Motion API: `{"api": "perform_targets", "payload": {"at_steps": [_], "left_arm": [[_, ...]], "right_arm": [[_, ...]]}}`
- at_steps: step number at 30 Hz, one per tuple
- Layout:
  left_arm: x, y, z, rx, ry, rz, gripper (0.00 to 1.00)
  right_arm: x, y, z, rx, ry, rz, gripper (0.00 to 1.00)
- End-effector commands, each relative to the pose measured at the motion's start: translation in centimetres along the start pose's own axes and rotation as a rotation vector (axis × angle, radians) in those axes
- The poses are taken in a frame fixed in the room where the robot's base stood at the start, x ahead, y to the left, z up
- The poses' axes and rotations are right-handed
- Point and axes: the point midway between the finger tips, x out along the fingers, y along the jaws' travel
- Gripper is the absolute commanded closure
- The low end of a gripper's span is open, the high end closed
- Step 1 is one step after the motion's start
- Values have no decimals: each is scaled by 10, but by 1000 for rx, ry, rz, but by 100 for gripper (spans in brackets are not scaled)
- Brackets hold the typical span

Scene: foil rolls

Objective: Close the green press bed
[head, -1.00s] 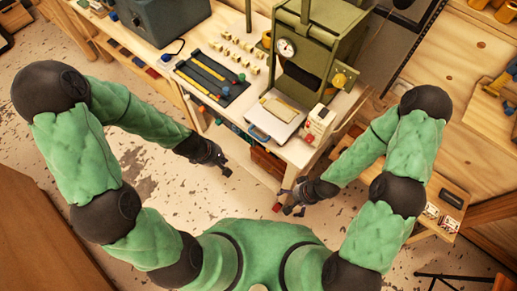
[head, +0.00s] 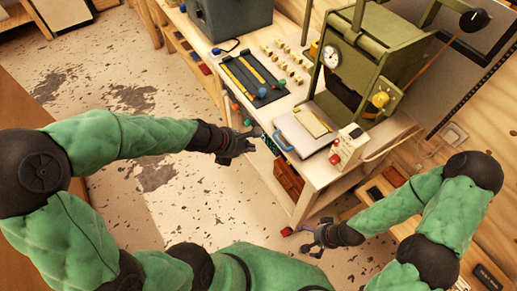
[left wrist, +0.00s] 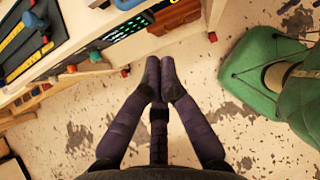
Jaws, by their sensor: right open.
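The olive-green press (head: 375,65) stands on the white bench, with a round gauge on its front. Its flat pale bed (head: 299,139) sticks out from under the frame towards me. A blue handle (head: 283,142) is on the bed's front edge. My left gripper (head: 256,140) is just left of the handle, near the bench's front edge, with a small gap in the picture. Its dark fingers (left wrist: 161,70) come close together in the left wrist view, with nothing seen between them. My right gripper (head: 309,240) is open and empty, low in front of the bench.
A dark tray (head: 238,95) with yellow bars and coloured knobs lies left of the press. Small yellow pieces (head: 285,60) stand behind it. A white box with a red button (head: 347,148) is right of the bed. Open floor (head: 180,190) lies before the bench.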

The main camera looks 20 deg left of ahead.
Motion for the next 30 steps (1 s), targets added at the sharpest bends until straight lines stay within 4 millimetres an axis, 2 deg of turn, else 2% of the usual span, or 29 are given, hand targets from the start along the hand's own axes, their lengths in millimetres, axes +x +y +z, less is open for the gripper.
{"api": "perform_targets", "payload": {"at_steps": [1,15,22,30], "left_arm": [[11,-1,-2,2,1,-3,100],[92,-1,-4,5,2,-3,100],[110,-1,16,6,2,-3,100],[119,-1,24,4,2,-1,100]], "right_arm": [[8,3,0,0,0,0,0],[53,19,-2,0,0,0,0],[52,19,-2,0,0,0,0],[53,19,-2,0,0,0,0]]}}
